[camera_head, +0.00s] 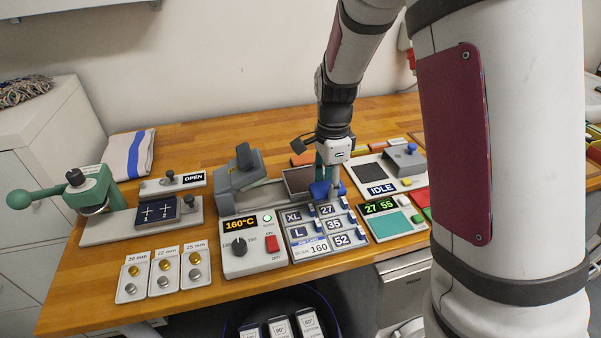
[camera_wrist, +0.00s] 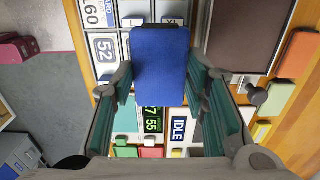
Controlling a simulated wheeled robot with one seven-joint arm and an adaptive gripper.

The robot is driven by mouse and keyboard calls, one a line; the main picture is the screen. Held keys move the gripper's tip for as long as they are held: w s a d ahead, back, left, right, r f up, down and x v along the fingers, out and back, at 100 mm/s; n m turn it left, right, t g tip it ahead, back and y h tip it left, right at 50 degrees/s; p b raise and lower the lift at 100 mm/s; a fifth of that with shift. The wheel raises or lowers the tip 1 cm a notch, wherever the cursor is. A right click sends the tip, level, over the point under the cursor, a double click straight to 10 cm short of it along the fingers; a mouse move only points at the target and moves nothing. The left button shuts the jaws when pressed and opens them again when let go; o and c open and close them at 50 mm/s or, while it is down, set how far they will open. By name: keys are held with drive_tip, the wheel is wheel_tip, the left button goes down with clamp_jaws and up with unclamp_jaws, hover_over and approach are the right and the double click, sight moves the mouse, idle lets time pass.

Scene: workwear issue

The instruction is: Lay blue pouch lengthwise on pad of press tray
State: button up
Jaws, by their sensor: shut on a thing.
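The blue pouch (camera_head: 318,191) hangs below my gripper (camera_head: 329,178) over the back of the number-card rack. In the wrist view the pouch (camera_wrist: 160,62) is a flat blue rectangle between the two green-faced fingers (camera_wrist: 165,95), which are shut on it. The pouch is raised; its exact height cannot be told. The grey press (camera_head: 245,172) stands left of my gripper with its head tilted up. Its tray, with a dark pad (camera_head: 298,180), extends towards my gripper. The bare brown pad (camera_wrist: 238,32) lies right of the pouch in the wrist view.
The card rack (camera_head: 320,238) is below and in front of my gripper. A control box (camera_head: 252,245) reading 160°C stands left of it. The IDLE unit (camera_head: 382,188) and a 27 55 display (camera_head: 380,206) are to the right. A green lever machine (camera_head: 95,195) stands far left.

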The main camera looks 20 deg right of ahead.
hover_over(305, 180)
drive_tip(key=shift+s+d+f, duration=0.1)
drive_tip(key=shift+f, duration=0.45)
drive_tip(key=shift+f+p, duration=0.35)
drive_tip(key=shift+f, duration=1.4)
drive_tip(key=shift+f, duration=0.15)
drive_tip(key=o, duration=1.1)
drive_tip(key=shift+w, duration=0.2)
drive_tip(key=shift+o, duration=0.7)
